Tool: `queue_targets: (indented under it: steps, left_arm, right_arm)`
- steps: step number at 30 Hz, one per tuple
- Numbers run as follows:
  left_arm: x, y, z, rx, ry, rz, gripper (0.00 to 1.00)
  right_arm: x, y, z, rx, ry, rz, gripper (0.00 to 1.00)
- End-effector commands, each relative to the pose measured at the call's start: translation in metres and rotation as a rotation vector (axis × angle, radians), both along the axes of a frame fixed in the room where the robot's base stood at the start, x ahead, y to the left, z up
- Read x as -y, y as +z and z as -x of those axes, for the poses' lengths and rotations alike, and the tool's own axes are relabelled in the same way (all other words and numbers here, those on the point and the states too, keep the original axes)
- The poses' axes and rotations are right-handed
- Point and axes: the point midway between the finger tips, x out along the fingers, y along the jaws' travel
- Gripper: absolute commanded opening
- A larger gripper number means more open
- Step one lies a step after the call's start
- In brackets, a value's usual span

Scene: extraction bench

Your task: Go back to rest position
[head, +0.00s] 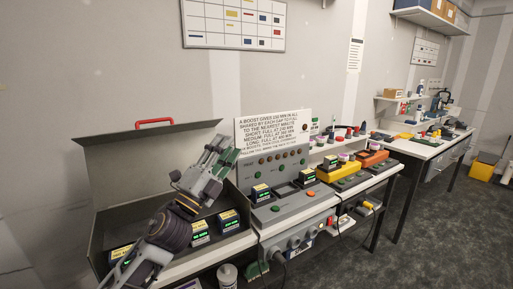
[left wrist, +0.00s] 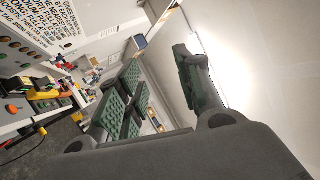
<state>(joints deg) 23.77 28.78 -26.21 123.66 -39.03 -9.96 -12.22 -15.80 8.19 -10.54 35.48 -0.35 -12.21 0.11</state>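My left gripper (head: 224,152) is raised above the open grey case (head: 106,209) at the left of the bench in the head view. Its arm comes up from the lower left and hides part of the case. In the left wrist view its two green-padded fingers (left wrist: 160,88) stand apart with nothing between them, so it is open and empty. My right gripper is not in view.
Several battery-like blocks with green displays (head: 200,230) sit in the case. To its right stand a grey charger panel (head: 282,212), a printed sign (head: 275,128) and a yellow unit (head: 340,172). A second bench (head: 420,148) stands farther right. Dark floor (head: 440,235) is clear.

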Motion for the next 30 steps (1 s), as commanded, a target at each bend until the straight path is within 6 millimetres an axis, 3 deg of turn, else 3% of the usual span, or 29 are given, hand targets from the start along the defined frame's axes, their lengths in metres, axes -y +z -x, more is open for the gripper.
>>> queue_targets:
  steps: [9,16,23,30]
  left_arm:
    - [-0.044,-0.070,-0.017,-0.310,0.099,0.243,0.35]
    - [-0.073,-0.133,-0.017,-0.542,0.184,0.402,0.35]
    - [-0.099,-0.204,-0.004,-0.779,0.276,0.544,0.35]
    - [-0.120,-0.281,0.026,-1.033,0.382,0.679,0.35]
  right_arm:
    - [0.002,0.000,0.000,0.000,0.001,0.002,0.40]
    - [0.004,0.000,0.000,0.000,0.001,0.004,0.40]
    - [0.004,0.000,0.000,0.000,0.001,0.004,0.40]
    - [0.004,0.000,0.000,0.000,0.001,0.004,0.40]
